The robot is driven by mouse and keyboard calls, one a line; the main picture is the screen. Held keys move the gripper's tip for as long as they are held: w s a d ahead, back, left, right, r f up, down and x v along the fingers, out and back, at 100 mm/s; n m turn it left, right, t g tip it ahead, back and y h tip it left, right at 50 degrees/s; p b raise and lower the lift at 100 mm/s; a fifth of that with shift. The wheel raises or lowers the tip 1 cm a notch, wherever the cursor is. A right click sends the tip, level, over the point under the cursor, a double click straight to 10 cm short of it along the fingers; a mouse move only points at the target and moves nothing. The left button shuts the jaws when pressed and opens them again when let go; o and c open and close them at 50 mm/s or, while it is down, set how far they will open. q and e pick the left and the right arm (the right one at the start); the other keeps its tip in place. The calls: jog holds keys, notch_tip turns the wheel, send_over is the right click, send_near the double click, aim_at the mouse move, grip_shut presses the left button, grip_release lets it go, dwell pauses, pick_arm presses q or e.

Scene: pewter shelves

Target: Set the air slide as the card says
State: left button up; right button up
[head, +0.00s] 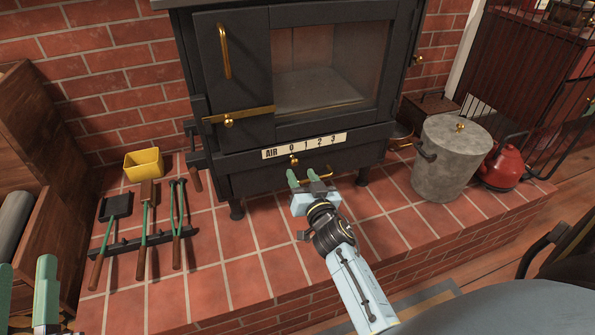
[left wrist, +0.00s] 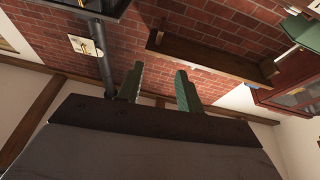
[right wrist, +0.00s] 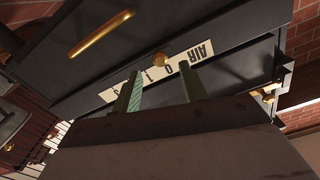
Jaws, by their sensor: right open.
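The air slide's brass knob (head: 294,160) sits under the white scale plate (head: 335,140) marked AIR 0 1 2 3, by the 0 in the head view. My right gripper (head: 310,176) is open just below the knob, apart from it as far as I can tell. In the right wrist view the knob (right wrist: 162,59) shows ahead, between the lines of the open fingers (right wrist: 160,88). A small pale card (left wrist: 86,46) hangs on the brick wall beside the flue pipe; its marks are unreadable. My left gripper (head: 25,285) is open and empty at the lower left.
The black stove (head: 230,110) stands on a raised brick hearth (head: 250,240). A brass drawer handle (head: 318,175) is close to my right gripper. Fire tools (head: 143,225) and a yellow box (head: 143,165) lie left; a grey bucket (head: 450,160) and red kettle (head: 503,165) stand right.

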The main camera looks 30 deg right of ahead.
aim_at(295, 164)
jog(key=shift+b+x, duration=0.5)
jog(key=shift+x, duration=1.55)
pick_arm(q)
jog(key=shift+s+r+t+h, duration=0.2)
jog(key=shift+s+r+t, duration=0.1)
jog(key=shift+r+t, duration=0.3)
jog(key=shift+s+r+t+h, duration=0.2)
jog(key=shift+s+r+t, duration=0.1)
jog(key=shift+r+t, duration=0.25)
pick_arm(e)
grip_shut()
